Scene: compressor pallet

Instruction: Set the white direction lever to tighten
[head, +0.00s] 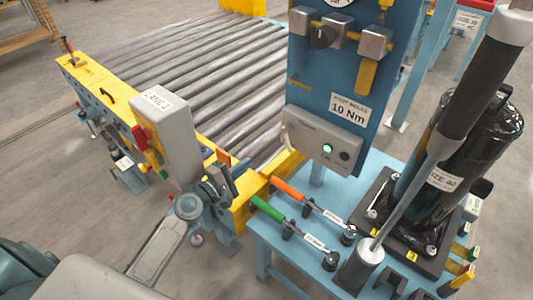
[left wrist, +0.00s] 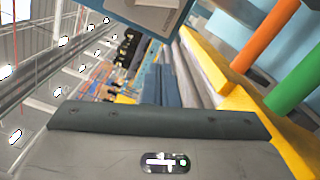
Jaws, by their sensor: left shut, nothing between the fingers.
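The white direction lever (head: 286,136) stands at the left edge of a grey control box (head: 325,145) with a lit green button, on the blue panel marked 10 Nm. Which setting it points to is too small to read. My left gripper (head: 222,187) is shut and empty, left of and below the lever and apart from it, beside the grey LANE box. In the left wrist view, part of the blue panel (left wrist: 179,22) shows at the top; the lever cannot be made out there. My right gripper is not in view.
A green-handled tool (head: 268,208) and an orange-handled tool (head: 288,189) lie on the blue table (head: 270,237). The grey LANE box (head: 163,135) stands close to my left gripper. A black compressor (head: 480,140) stands right, behind a slanted black tube. Rollers (head: 200,75) lie behind.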

